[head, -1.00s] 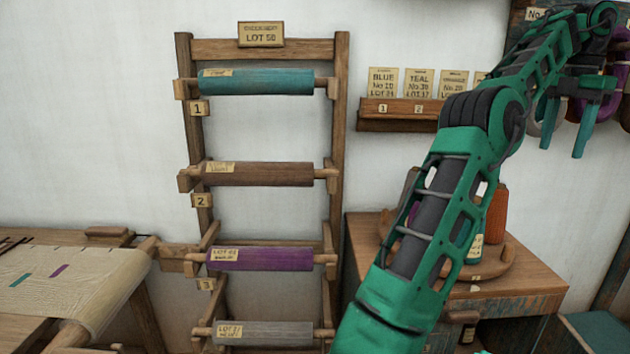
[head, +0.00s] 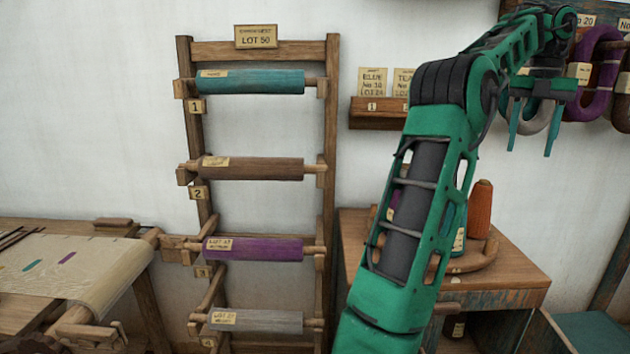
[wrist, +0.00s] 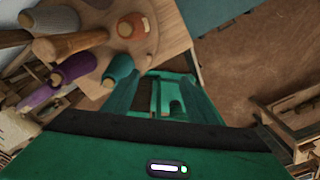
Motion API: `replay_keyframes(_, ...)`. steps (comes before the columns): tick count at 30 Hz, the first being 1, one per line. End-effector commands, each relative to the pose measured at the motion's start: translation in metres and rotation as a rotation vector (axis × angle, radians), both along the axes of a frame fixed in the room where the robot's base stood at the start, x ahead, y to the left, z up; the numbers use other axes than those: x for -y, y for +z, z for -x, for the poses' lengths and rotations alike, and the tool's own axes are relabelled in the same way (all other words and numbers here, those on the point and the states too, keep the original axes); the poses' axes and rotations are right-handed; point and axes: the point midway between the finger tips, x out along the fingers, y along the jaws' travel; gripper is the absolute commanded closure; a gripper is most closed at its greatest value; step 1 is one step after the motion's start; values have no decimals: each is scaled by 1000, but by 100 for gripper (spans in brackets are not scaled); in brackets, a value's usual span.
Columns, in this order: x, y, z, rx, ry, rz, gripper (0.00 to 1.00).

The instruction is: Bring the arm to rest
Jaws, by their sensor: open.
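My green arm rises from the bottom of the head view, bends at a dark elbow and reaches to the upper right. My gripper (head: 532,128) hangs there with its two teal fingers pointing down and apart, with nothing seen between them. It is in front of the wall, close to the hanging yarn skeins (head: 603,75). In the wrist view my gripper (wrist: 162,85) points down over the side table, and its fingers are apart there too.
A wooden rack (head: 332,140) holds several cloth rolls at the left. A side table (head: 505,278) carries an orange cone (head: 480,208) on a round tray, partly behind my arm. A card shelf (head: 375,119) is on the wall. A loom (head: 90,285) stands at far left.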

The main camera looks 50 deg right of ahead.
Motion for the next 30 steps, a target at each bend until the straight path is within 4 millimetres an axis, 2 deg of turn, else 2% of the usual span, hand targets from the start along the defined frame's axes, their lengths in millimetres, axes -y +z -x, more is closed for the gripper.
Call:
replay_keyframes(1,-5,-2,-19,3,99,-6,48)
replay_keyframes(5,-26,-12,-67,8,437,-20,48)
replay_keyframes(8,-49,-25,-108,11,751,-31,48)
replay_keyframes(11,-77,-40,-147,14,1069,-40,48)
replay_keyframes(15,-123,-64,-196,21,1524,-55,48)
replay_keyframes(21,-201,-109,-250,35,2176,-67,48)
replay_keyframes(25,-259,-142,-274,44,2606,-74,48)
replay_keyframes(29,-319,-177,-286,49,3038,-76,48)
replay_keyframes(30,-338,-189,-287,-50,-3110,76,48)
